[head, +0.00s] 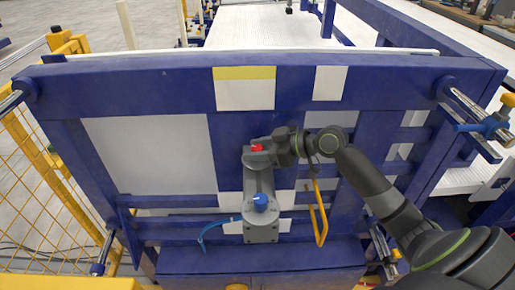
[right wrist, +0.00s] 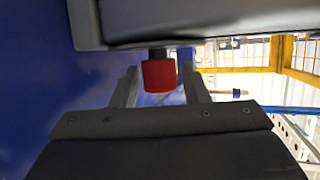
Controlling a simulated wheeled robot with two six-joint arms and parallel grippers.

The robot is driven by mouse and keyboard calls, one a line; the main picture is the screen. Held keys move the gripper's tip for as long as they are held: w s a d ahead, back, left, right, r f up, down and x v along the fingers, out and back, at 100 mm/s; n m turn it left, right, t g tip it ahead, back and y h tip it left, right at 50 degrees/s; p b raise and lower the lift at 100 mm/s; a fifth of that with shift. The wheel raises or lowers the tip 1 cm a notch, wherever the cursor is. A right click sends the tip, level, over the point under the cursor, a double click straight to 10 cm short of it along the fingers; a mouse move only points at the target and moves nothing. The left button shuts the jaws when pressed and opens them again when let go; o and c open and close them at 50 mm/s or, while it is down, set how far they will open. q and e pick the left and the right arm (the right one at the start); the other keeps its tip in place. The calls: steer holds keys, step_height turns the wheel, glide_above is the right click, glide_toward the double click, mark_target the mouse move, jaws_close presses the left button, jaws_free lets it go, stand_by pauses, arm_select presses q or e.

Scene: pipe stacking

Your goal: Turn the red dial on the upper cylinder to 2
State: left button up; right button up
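The red dial (head: 257,148) sits at the top of the upper grey cylinder (head: 258,180) on the blue frame. My right gripper (head: 270,147) reaches it from the right. In the right wrist view the red dial (right wrist: 159,76) hangs on a dark stem below a dark body. The two fingers of my right gripper (right wrist: 160,68) are open, one on each side of the dial, with gaps to it. The dial's markings are not readable. My left gripper is not in view.
A blue knob (head: 260,201) sits lower on the grey unit, with a blue hose (head: 212,226) at left. A bent yellow handle (head: 319,215) stands out at right, below my right arm. Yellow mesh fencing (head: 50,190) is at far left.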

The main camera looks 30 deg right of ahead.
steer(key=c, duration=0.7)
steer(key=shift+r+m+t+h+p, duration=0.15)
steer(key=shift+m+t+h+p, duration=0.25)
steer(key=shift+m+h+p, duration=0.5)
steer(key=shift+m+t+h+p, duration=0.5)
steer(key=shift+p, duration=0.3)
steer(key=o, duration=1)
steer(key=shift+c, duration=0.2)
steer(key=shift+s, duration=0.1)
